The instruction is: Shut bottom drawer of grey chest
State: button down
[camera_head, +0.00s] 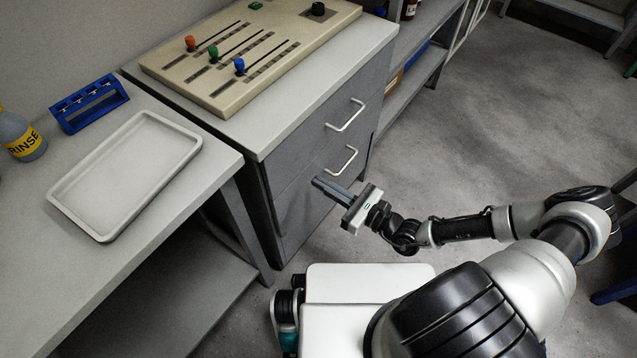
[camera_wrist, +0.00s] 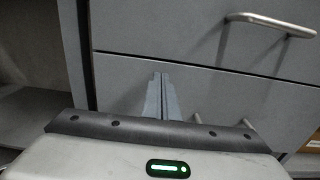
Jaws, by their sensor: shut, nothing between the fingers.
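The grey chest (camera_head: 268,142) stands at the centre of the head view, its front facing right and two bar handles showing, an upper one (camera_head: 347,115) and a lower one (camera_head: 340,160). My gripper (camera_head: 317,182) is shut and empty, its fingers pointing at the lower part of the front. In the wrist view the fingertips (camera_wrist: 160,77) lie over the lower drawer front (camera_wrist: 240,95), just below a dark seam. Whether they touch it I cannot tell. The drawer front above the seam carries a bar handle (camera_wrist: 272,23). The lower front looks nearly flush; any small gap is unclear.
A control panel with coloured sliders (camera_head: 250,50) lies on the chest. Left of it, a bench holds a white tray (camera_head: 68,203), a blue rack (camera_head: 90,102) and a rinse bottle (camera_head: 20,135). Shelves (camera_head: 420,70) stand beyond the chest. The floor (camera_head: 500,130) at right is clear.

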jog(key=p+v, duration=0.1)
jog(key=v, duration=1)
jog(key=shift+s+d+r, duration=0.1)
jog(key=shift+s+d, duration=0.05)
